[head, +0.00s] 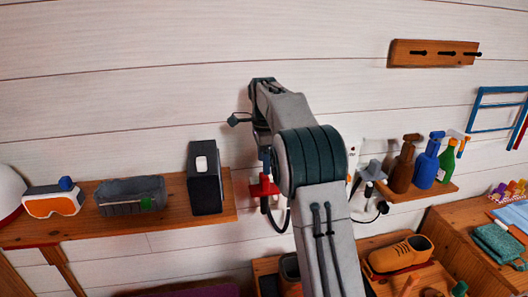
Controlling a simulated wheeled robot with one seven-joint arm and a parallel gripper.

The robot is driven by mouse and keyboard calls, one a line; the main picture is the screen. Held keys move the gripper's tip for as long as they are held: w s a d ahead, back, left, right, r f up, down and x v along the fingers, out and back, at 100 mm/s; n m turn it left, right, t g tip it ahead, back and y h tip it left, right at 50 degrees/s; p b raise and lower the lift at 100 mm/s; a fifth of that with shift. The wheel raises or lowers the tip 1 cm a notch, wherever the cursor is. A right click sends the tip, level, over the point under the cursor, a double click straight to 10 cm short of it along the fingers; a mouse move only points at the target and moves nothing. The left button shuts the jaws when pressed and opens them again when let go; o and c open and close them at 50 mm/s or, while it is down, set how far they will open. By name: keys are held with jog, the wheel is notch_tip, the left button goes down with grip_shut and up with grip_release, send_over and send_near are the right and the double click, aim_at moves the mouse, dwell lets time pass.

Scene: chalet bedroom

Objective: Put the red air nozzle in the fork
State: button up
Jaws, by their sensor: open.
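A red piece (263,188), which looks like the red air nozzle, is near the wall just right of the shelf's end. A dark hose (276,222) loops below it. My gripper (264,155) is at the end of my raised arm, directly above the red piece, and open. My arm hides part of it, so I cannot tell whether the fingers touch the red piece. I cannot make out the fork clearly; my arm may cover it. A grey and white nozzle-like piece (372,171) with a dark hose is right of my arm.
The left shelf (175,188) holds orange goggles (54,203), a grey bin (130,195) and a black box (205,178) close to my gripper. The small right shelf (415,192) holds spray bottles (426,163).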

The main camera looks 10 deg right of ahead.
jog(key=s+r+n+t, duration=0.1)
jog(key=s+r+n, duration=0.3)
jog(key=s, duration=0.5)
jog(key=s+r+n+t, duration=0.1)
jog(key=s+r+n, duration=0.4)
jog(key=s, duration=0.4)
jog(key=s+f+n+t, duration=0.1)
jog(key=s+f+n, duration=0.3)
jog(key=s, duration=0.5)
jog(key=s+f+n+t, duration=0.1)
jog(key=s+f+n, duration=0.4)
jog(key=s, duration=0.5)
jog(key=shift+s+f, duration=0.2)
jog(key=shift+f, duration=0.4)
